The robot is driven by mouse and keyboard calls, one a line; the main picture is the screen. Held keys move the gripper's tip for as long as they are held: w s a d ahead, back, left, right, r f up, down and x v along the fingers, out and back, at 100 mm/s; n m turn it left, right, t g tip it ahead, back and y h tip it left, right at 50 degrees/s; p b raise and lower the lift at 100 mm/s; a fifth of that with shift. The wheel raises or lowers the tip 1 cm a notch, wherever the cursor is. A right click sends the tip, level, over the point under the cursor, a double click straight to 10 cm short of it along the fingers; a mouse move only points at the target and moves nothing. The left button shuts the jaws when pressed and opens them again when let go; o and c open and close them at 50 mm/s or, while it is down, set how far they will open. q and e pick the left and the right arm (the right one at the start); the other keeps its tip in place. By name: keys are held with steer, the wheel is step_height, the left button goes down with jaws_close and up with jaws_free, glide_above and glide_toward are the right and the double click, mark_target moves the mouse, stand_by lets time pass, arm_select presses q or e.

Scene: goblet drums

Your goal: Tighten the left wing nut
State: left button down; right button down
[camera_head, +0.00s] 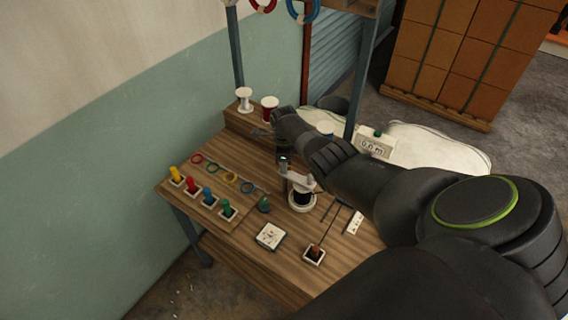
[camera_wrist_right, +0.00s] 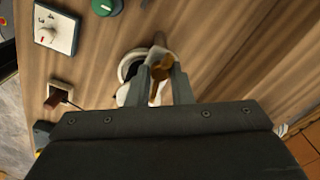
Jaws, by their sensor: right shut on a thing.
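A brass-brown wing nut (camera_wrist_right: 158,73) shows between the fingers of my right gripper (camera_wrist_right: 162,78) in the right wrist view. The gripper is shut on it, above a white stand with a round base (camera_wrist_right: 126,70). In the head view my right gripper (camera_head: 284,162) points down at the top of this white stand (camera_head: 302,205), which has a dark core. The wing nut is too small and covered to make out there. I cannot tell a second wing nut in either view. My left gripper is not in view.
On the wooden bench (camera_head: 215,155) stand several coloured pegs (camera_head: 191,186), coloured rings (camera_head: 230,179), a green knob (camera_head: 264,204), a white dial plate (camera_head: 270,236) and a small socket box (camera_head: 314,256). White and red spools (camera_head: 269,108) stand behind. A display (camera_head: 374,146) reads 0.0 m.

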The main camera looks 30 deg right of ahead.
steer(key=shift+w+r, duration=0.1)
steer(key=shift+r, duration=0.1)
steer(key=c, duration=1.3)
jaws_free()
steer(key=shift+f, duration=0.1)
steer(key=shift+r+b, duration=0.4)
steer(key=shift+r, duration=0.7)
step_height(320, 180, up, 15)
steer(key=shift+r+b, duration=0.1)
steer(key=shift+b, duration=1.05)
